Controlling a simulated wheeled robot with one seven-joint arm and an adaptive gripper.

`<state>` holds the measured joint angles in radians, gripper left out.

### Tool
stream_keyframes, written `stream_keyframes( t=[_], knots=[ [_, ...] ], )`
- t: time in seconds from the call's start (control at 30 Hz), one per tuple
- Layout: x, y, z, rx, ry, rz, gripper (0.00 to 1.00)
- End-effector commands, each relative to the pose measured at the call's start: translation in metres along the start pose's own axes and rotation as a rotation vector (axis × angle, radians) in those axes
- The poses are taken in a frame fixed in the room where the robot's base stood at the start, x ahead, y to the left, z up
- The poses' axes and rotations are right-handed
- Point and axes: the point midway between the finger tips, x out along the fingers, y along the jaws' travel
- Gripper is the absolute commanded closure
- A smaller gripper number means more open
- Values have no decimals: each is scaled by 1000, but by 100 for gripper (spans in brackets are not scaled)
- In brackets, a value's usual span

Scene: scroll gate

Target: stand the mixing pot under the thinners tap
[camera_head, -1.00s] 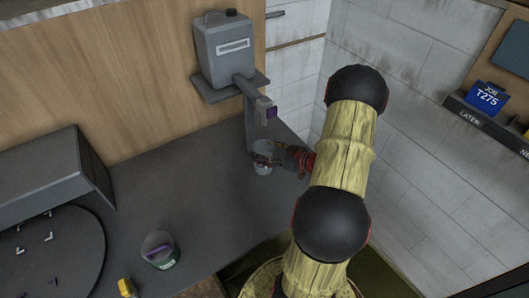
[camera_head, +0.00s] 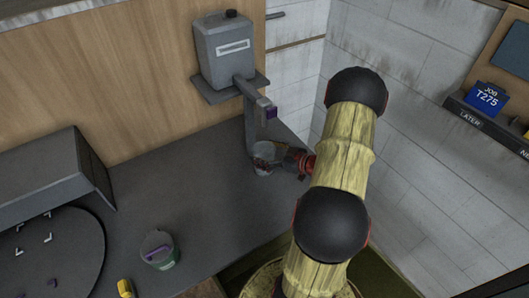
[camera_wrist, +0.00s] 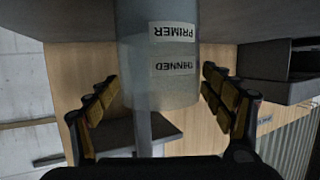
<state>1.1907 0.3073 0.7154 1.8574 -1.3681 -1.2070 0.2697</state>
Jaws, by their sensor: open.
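A translucent grey pot (camera_head: 264,152), which I take as the mixing pot, stands on the counter below the tap (camera_head: 268,110). The tap has a purple tip and sits on an arm from a grey tank (camera_head: 222,50). In the wrist view the pot (camera_wrist: 160,85) bears upside-down labels reading "PRIMER" and "THINNED". My gripper (camera_head: 280,160) is at the pot's right side. In the wrist view its fingers are open, one on each side of the pot, with gaps visible. The pot's base is partly hidden by my gripper in the head view.
Another pot (camera_head: 160,250) with a green band and purple mark stands at the front of the counter. A yellow item (camera_head: 125,287) lies near it. A dark round plate (camera_head: 50,250) and grey hood (camera_head: 55,180) are at left. The middle counter is clear.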

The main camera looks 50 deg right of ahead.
Motion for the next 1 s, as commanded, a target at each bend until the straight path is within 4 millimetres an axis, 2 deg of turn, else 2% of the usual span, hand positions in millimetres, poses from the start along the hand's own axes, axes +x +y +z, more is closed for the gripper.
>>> stream_keyframes(
  t=[0.1,0.23,0.5,0.7,0.83,1.0],
  knots=[
    [-2,0,-4,-1,0,0,19],
    [-17,1,-3,1,0,3,19],
    [-73,2,-4,0,0,5,19],
    [-106,1,-3,1,1,4,19],
    [-117,0,-3,1,0,2,19],
    [-121,0,-2,1,0,-1,19]
  ],
)
